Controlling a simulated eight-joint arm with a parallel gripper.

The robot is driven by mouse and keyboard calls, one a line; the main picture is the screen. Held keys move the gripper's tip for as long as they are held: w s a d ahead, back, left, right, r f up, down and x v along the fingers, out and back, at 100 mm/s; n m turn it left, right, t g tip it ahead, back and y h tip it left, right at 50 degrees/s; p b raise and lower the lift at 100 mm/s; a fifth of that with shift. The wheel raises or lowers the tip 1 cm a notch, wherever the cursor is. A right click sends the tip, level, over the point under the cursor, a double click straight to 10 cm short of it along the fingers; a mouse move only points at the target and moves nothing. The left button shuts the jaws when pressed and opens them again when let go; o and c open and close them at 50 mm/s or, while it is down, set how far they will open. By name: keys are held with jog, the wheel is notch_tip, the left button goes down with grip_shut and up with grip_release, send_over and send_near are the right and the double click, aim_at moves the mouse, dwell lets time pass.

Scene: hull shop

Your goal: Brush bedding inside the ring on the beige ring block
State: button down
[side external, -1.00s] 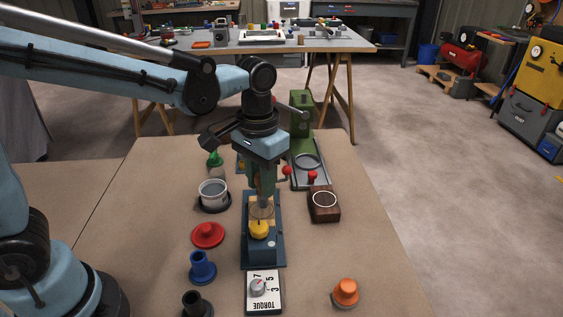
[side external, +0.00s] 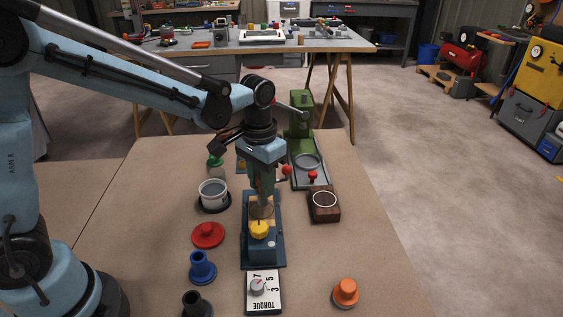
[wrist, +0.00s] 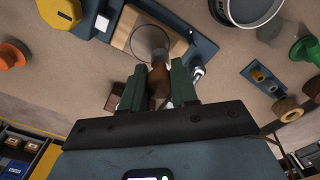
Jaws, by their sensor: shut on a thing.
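The beige ring block (side external: 268,222) sits in a blue fixture (side external: 278,250) with a yellow knob (side external: 259,229). In the wrist view the block (wrist: 122,38) lies partly under a round greyish shape at the brush's end; I cannot tell ring from bristles there. My gripper (side external: 262,185) points down above the block. In the wrist view its green jaws (wrist: 170,85) are shut on a brush with a brown handle (wrist: 158,84). The brush's tip is at the ring area, apparently touching; any bedding there is hard to make out.
A grey-white pot (side external: 213,193) stands left of the fixture. A dark brown block with a white ring (side external: 324,203) and a green press (side external: 300,125) stand right. Red (side external: 208,235), blue (side external: 202,267) and orange (side external: 345,292) pieces and a torque dial (side external: 263,290) lie nearer.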

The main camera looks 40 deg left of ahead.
jog(key=shift+w+a, duration=0.35)
jog(key=shift+s+d, duration=2.2)
jog(key=shift+a, duration=0.65)
jog(key=shift+w+a, duration=1.85)
jog(key=shift+w, duration=0.05)
jog(key=shift+s+d, duration=2.25)
notch_tip(320, 180, up, 8)
